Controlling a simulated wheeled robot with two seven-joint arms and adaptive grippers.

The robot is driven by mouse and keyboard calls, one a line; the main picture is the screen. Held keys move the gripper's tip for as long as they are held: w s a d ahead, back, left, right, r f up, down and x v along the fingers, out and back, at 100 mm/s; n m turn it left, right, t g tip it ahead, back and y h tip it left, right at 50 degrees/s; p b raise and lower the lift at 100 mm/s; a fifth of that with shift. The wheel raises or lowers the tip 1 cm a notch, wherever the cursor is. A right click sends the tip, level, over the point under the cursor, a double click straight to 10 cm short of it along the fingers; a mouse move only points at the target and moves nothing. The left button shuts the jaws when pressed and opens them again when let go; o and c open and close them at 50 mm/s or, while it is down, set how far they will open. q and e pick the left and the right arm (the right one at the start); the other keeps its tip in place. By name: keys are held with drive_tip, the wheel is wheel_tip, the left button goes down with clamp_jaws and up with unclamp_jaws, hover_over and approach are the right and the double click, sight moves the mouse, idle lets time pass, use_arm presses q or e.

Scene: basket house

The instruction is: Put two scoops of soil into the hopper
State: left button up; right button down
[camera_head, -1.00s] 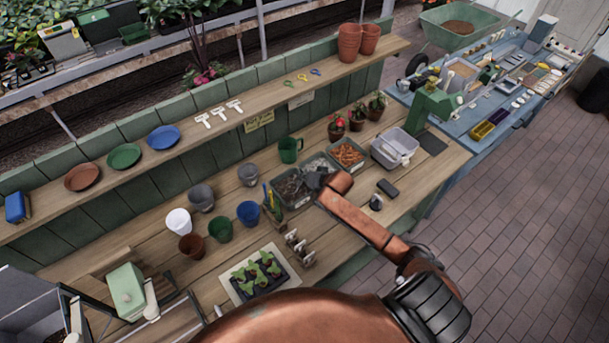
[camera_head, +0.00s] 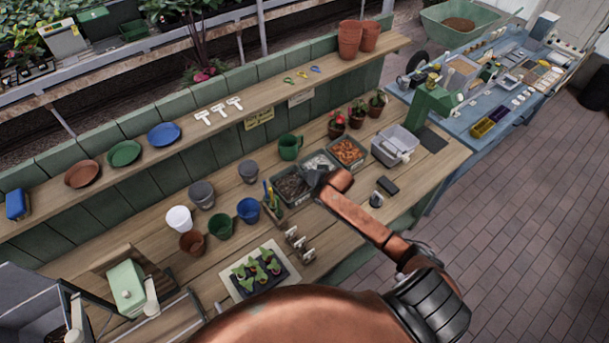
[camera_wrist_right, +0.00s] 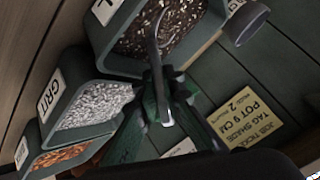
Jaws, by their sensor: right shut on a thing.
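The soil bin (camera_head: 276,196) is a dark green open bin on the bench, filled with dark speckled soil (camera_wrist_right: 188,40). My right gripper (camera_head: 316,181) is over the bin's near right side in the head view. In the right wrist view the gripper (camera_wrist_right: 163,100) points at the soil bin and is shut on a thin grey tool, seemingly the scoop (camera_wrist_right: 157,32), which reaches over the soil. The scoop's bowl and its load cannot be made out. A grey open-topped box at the lower left (camera_head: 28,300) may be the hopper. My left gripper is not in view.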

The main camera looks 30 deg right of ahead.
drive_tip(key=shift+m+y, duration=0.4)
drive_tip(key=shift+y, duration=0.2)
drive_tip(key=shift+s+d+r+p, duration=0.1)
drive_tip(key=shift+d+r+p, duration=0.1)
drive_tip(key=shift+r+p, duration=1.4)
drive_tip(key=shift+d+r+p, duration=0.15)
drive_tip(key=shift+r+p, duration=1.2)
drive_tip(key=shift+r, duration=0.35)
drive_tip(key=shift+s+d+r+p, duration=0.1)
drive_tip(key=shift+d+r+p, duration=0.1)
drive_tip(key=shift+r+p, duration=1.4)
